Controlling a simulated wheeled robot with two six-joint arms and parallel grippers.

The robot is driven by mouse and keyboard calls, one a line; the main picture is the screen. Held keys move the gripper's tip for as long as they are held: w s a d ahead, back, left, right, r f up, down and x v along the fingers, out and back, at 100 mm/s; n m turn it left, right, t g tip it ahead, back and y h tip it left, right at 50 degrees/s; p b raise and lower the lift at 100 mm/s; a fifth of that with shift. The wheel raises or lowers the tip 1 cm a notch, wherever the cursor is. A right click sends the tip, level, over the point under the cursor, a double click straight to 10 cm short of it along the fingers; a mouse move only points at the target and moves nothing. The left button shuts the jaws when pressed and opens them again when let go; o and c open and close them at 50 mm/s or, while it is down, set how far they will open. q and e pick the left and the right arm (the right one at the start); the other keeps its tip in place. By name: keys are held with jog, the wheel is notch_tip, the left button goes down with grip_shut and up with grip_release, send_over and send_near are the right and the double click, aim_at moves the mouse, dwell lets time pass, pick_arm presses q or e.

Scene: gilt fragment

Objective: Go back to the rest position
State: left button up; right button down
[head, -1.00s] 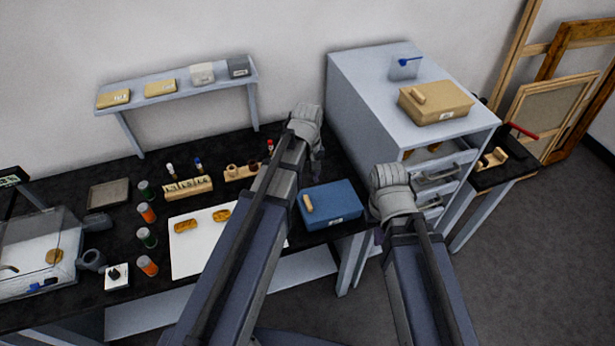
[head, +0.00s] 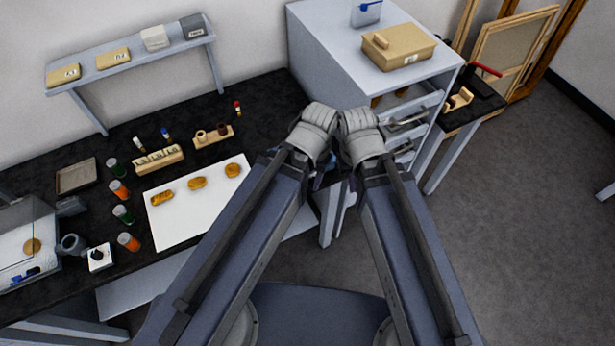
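My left arm and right arm reach forward from the bottom of the head view, with their grey wrists close together near the middle. My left gripper (head: 320,180) and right gripper (head: 351,184) point down beyond the wrists and are mostly hidden by my own arms. I cannot see their fingertips or whether they hold anything. The blue box seen earlier on the black table (head: 262,115) is not visible now; my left arm covers that area. Three golden pieces (head: 162,198) lie on a white sheet (head: 175,232) left of my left arm.
A grey cabinet (head: 325,50) stands behind my wrists, with a tan box (head: 398,48) on top and a drawer partly open. A wall shelf (head: 135,72) holds several small boxes. Jars and a clear case (head: 25,225) are at left. Floor (head: 530,240) at right is clear.

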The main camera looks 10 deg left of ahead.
jog(key=shift+f, duration=0.1)
notch_tip(320, 180, down, 8)
jog(key=b, duration=0.8)
dwell(0.3)
